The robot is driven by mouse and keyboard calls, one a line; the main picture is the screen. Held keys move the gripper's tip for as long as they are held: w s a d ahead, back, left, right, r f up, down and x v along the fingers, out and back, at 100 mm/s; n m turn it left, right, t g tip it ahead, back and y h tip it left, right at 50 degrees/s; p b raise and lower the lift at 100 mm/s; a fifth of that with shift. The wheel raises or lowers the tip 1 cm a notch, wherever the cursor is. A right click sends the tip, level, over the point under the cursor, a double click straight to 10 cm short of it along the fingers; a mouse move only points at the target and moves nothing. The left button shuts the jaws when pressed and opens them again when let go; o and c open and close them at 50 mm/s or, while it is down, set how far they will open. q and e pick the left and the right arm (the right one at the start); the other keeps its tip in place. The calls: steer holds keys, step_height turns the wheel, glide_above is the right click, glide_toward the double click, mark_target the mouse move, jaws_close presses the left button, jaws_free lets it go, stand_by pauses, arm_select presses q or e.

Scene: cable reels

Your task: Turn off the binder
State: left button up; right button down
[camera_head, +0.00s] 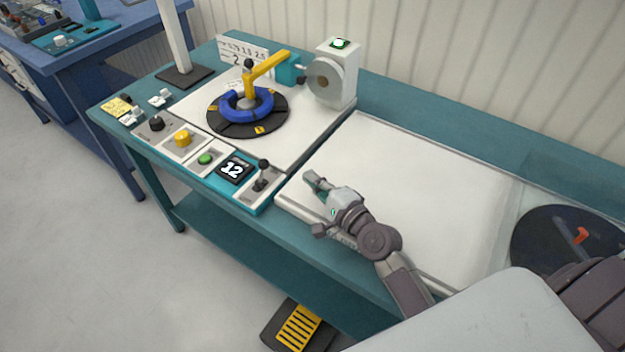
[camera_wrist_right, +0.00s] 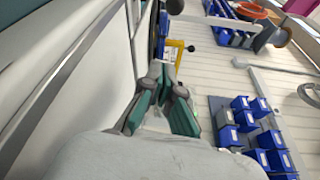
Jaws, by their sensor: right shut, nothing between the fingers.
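A white upright machine unit (camera_head: 343,90), which may be the binder, stands at the back of the teal bench. It has a green-lit button (camera_head: 340,43) on top and a grey disc on its front. Left of it a blue ring-shaped coil (camera_head: 240,104) sits on a black turntable (camera_head: 262,128) under a yellow arm (camera_head: 266,66). My right gripper (camera_head: 311,182) is shut and empty over the front of the white panel, right of the black joystick lever (camera_head: 262,168). Its fingers also show in the right wrist view (camera_wrist_right: 168,82). My left gripper is not in view.
Along the front edge are a green button (camera_head: 205,159), a display reading 12 (camera_head: 235,170), a yellow knob (camera_head: 183,138) and a black knob (camera_head: 156,124). A black disc with a red part (camera_head: 565,240) lies at right. A yellow-black pedal (camera_head: 298,325) is on the floor.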

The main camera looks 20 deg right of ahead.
mark_target(264, 164)
steer(key=x, duration=0.6)
steer(key=shift+r, duration=0.1)
steer(key=a, duration=0.1)
steer(key=a+p, duration=0.1)
steer(key=a, duration=0.1)
steer(key=shift+w+a+r+p, duration=0.1)
steer(key=shift+w+r+p, duration=0.15)
steer(key=shift+w+p, duration=0.1)
steer(key=shift+s+a, duration=0.15)
steer(key=shift+a, duration=0.15)
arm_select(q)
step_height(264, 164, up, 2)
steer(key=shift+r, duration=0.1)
arm_select(e)
steer(key=shift+a, duration=0.2)
